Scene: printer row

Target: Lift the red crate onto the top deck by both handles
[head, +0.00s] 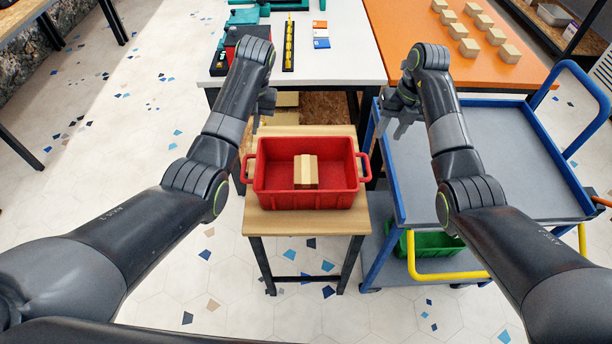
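The red crate (305,200) stands on a small wooden table (305,222) with a tan block (306,171) inside. Its left handle (246,168) and right handle (364,167) stick out from its ends, both free. The top deck (475,150) is the grey tray of a blue-framed cart, right of the crate. My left gripper (261,112) is above and behind the crate's left end, apart from it; its finger gap is unclear. My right gripper (390,127) looks open and empty, over the cart's left edge, behind and right of the right handle.
A green crate (432,243) sits on the cart's lower deck. Blue rims edge the top deck, which looks empty. A yellow handle (445,274) juts out at the cart's front. A white table (345,50) and an orange table (420,45) with several blocks stand behind.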

